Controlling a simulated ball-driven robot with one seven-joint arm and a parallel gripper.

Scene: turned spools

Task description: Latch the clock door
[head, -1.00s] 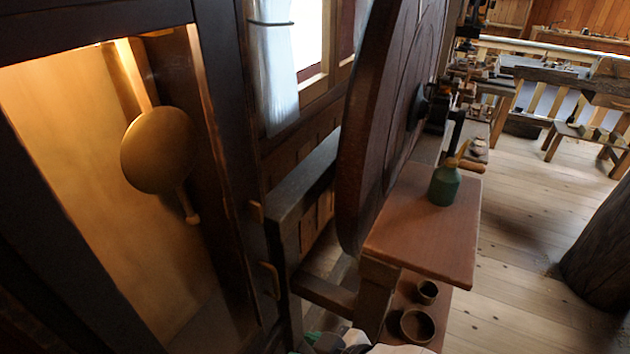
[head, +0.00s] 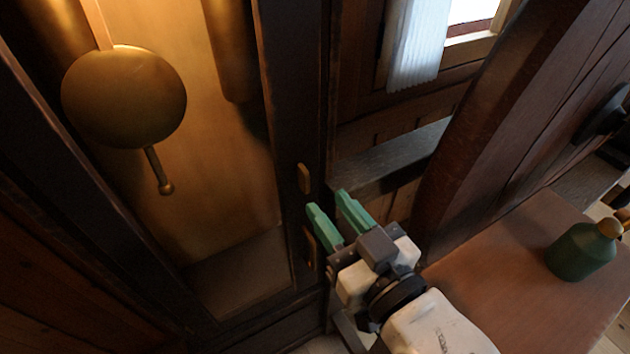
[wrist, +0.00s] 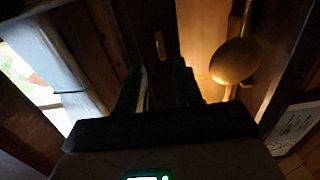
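The clock door (head: 292,130) is a dark wooden frame. Through it I see a round brass pendulum bob (head: 124,97) in the lit case. A small brass latch piece (head: 304,178) stands upright near the door's right edge, and a brass handle (head: 311,248) is below it. My gripper (head: 328,201) is in front of this edge, its green fingers apart with nothing between them. The fingertips are just below the latch piece in the picture; contact is not visible. In the wrist view, the latch piece (wrist: 159,43) shows beyond the fingers, and the bob (wrist: 236,61) to the right.
A large round wooden wheel (head: 490,130) stands to the right of the clock. A reddish table (head: 500,260) with a green bottle (head: 581,251) is at the lower right. A grey ledge (head: 390,153) and a window with a white curtain (head: 415,45) are behind.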

